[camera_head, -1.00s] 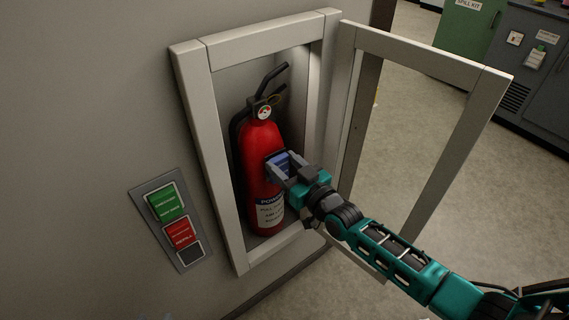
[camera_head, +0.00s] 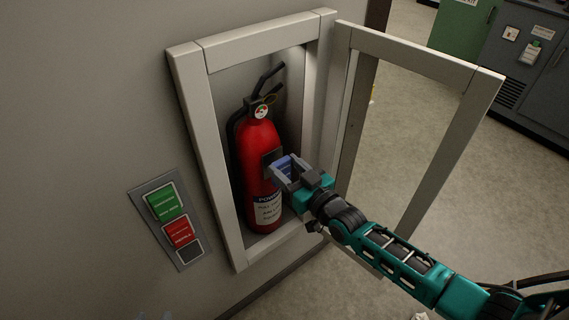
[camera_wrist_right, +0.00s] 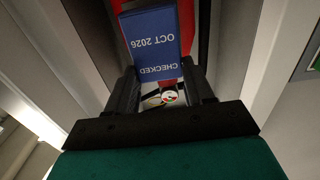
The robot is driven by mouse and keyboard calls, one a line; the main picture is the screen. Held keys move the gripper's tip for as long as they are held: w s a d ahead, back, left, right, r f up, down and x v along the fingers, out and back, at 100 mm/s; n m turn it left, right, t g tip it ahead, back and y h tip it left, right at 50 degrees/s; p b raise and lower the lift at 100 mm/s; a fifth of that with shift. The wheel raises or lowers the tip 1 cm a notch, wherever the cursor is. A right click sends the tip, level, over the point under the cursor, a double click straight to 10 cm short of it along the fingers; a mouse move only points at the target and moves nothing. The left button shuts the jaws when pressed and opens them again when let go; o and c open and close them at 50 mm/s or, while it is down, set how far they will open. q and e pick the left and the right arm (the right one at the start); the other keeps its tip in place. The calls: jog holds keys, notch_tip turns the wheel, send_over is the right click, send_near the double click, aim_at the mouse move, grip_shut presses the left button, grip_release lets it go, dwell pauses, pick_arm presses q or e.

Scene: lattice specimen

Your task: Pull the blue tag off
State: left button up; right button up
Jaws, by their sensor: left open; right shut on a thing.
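The red fire extinguisher (camera_head: 257,145) stands upright in the open wall cabinet, with a dark patch (camera_head: 269,158) on its front. The blue tag (camera_head: 286,162) is just in front of that patch, apart from it as far as I can see. In the right wrist view the tag (camera_wrist_right: 153,42) reads "CHECKED OCT 2026" upside down. My right gripper (camera_head: 287,170) is shut on the tag, its two fingers (camera_wrist_right: 158,72) at the tag's sides. The red extinguisher shows behind the tag. My left gripper is not in view.
The cabinet frame (camera_head: 206,150) surrounds the extinguisher closely. Its framed door (camera_head: 415,52) stands open to the right. A panel with green and red labels (camera_head: 168,218) is on the wall at left. Grey and green cabinets stand at the back right; the floor between is mostly clear.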

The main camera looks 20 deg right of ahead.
jog(key=shift+p+v, duration=1.1)
jog(key=shift+v, duration=1.4)
